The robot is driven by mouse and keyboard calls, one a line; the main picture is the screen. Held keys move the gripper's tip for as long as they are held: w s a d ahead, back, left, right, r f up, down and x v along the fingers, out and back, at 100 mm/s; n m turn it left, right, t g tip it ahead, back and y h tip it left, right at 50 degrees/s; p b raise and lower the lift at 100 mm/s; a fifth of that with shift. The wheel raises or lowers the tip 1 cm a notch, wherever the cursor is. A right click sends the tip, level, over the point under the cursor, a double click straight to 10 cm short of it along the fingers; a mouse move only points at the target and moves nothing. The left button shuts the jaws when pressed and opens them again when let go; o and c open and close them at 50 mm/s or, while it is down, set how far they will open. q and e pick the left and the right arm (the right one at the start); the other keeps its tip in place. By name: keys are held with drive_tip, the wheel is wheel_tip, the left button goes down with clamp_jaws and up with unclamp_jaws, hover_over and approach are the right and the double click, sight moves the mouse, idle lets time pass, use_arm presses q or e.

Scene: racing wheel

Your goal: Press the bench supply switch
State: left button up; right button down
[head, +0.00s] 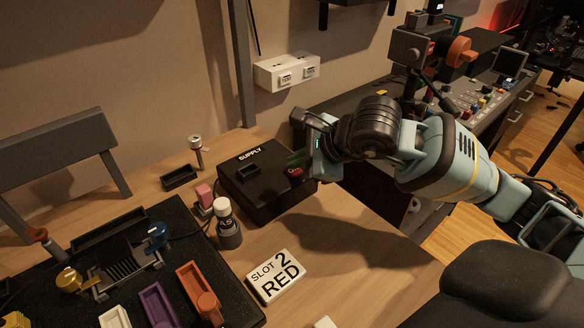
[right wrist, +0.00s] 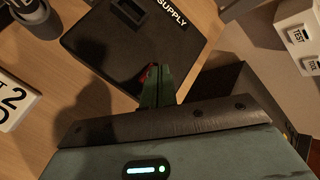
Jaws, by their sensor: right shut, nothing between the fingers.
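The bench supply is a black box marked SUPPLY (head: 262,195) on the wooden bench. It also shows at the top of the right wrist view (right wrist: 112,52). Its red switch (head: 295,172) is on the top face near the right corner. In the right wrist view only a sliver of the red switch (right wrist: 150,72) shows, partly hidden by my fingers. My right gripper (head: 299,160) is shut and empty, with its fingertips at the switch. I cannot tell whether they touch it. My left gripper is not in view.
A SLOT 2 RED sign (head: 275,277) lies in front of the supply. A dark bottle with a white cap (head: 228,228) and a pink block (head: 204,194) stand left of it. A black mat (head: 215,262) holds coloured trays.

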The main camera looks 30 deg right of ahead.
sight(298, 172)
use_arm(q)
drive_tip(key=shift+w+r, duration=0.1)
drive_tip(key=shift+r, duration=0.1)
use_arm(e)
drive_tip(key=shift+r, duration=0.45)
